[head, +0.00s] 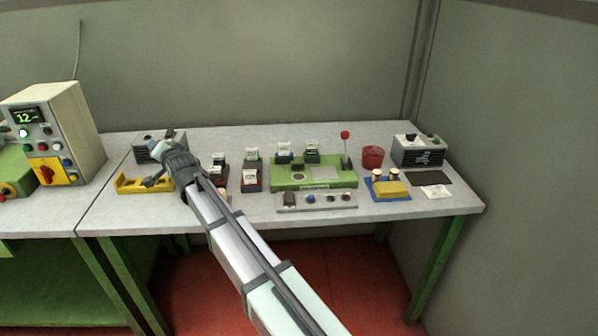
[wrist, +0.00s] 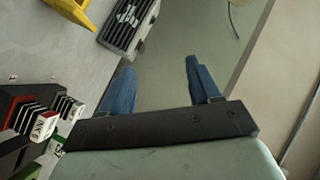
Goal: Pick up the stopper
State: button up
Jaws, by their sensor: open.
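My gripper (wrist: 158,68) shows in the wrist view with its two blue fingers spread apart and nothing between them. In the head view my arm reaches to the back left of the bench, above the yellow tray (head: 128,184). I cannot pick out a cork stopper for certain. Two small pale jars with brown tops, the left jar (head: 377,174) and the right jar (head: 395,174), stand on a blue tray (head: 375,194) at the right, far from my gripper; their tops may be cork. No stopper shows in the wrist view.
A green fixture (head: 314,178) stands mid-bench with a grey strip (head: 316,201) of small parts before it. A red cup (head: 373,157) and a vented box (head: 418,150) stand at the right. Another vented box (wrist: 128,25) is near my fingers. Black card holders (wrist: 15,125) stand left.

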jog(key=w+d+f+g+h, duration=0.1)
jog(key=w+d+h, duration=0.15)
jog(key=d, duration=0.75)
jog(key=w+d+f+h, duration=0.15)
jog(key=w+d, duration=0.25)
jog(key=d, duration=0.6)
jog(key=m+g+h, duration=0.1)
jog(key=g+h, duration=0.6)
jog(key=g, duration=0.1)
send_near(377, 172)
jog(key=x, duration=1.1)
jog(key=shift+f, duration=0.1)
jog(key=shift+c, duration=0.3)
jog(key=c, duration=1)
